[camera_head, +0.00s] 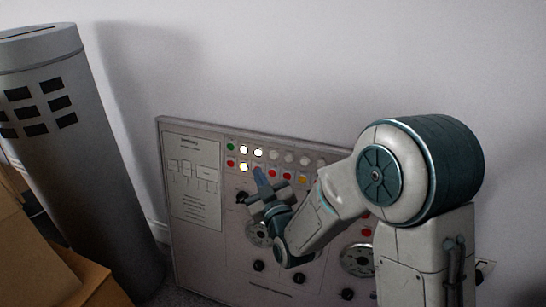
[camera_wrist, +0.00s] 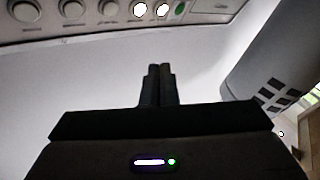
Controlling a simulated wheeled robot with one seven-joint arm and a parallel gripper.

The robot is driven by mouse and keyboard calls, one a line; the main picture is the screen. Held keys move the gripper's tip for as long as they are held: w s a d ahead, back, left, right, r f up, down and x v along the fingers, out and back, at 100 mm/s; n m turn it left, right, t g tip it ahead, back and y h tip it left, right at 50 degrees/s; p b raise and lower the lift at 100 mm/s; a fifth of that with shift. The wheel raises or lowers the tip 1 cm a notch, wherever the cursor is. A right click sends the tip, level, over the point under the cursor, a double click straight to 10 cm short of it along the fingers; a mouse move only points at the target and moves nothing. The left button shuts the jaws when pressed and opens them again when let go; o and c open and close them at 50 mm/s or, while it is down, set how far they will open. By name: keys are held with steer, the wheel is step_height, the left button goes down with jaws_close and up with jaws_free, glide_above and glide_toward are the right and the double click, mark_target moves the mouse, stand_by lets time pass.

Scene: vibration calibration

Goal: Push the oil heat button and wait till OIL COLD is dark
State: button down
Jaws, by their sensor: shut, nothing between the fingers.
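The control panel (camera_head: 196,238) leans against the wall. Its top row has a green button (camera_head: 231,147), two lit white lamps (camera_head: 243,149) (camera_head: 258,153) and several unlit round ones. Below are red buttons (camera_head: 272,173), a lit yellowish one (camera_head: 243,167) and an orange one (camera_head: 302,180). Labels are too small to read, so I cannot tell which is oil heat or OIL COLD. My gripper (camera_head: 258,172) is shut and empty, its tip in front of the second row; contact cannot be told.
A grey cylinder (camera_head: 75,150) with dark square holes stands left of the panel, and cardboard boxes (camera_head: 85,275) lie before it. Dark knobs (camera_head: 259,265) and dials (camera_head: 357,260) fill the lower panel. My arm covers the panel's right part. The wall above is clear.

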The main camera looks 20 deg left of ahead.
mark_target(273, 156)
steer(key=shift+w+d+f, duration=0.1)
steer(key=shift+w+f, duration=0.2)
steer(key=shift+w, duration=1.1)
steer(key=shift+w+d+f, duration=0.15)
steer(key=shift+w+f, duration=0.15)
steer(key=shift+w, duration=1.15)
steer(key=shift+w+d+f, duration=0.1)
steer(key=shift+w+f, duration=0.2)
steer(key=shift+w, duration=1.1)
steer(key=shift+w+f+b, duration=0.1)
steer(key=shift+w+b, duration=0.25)
steer(key=shift+b, duration=0.3)
steer(key=shift+w+d+b, duration=0.1)
steer(key=shift+w+b, duration=0.25)
steer(key=shift+w, duration=0.05)
steer(key=shift+s+b, duration=0.45)
steer(key=shift+s, duration=0.3)
steer(key=shift+s, duration=0.15)
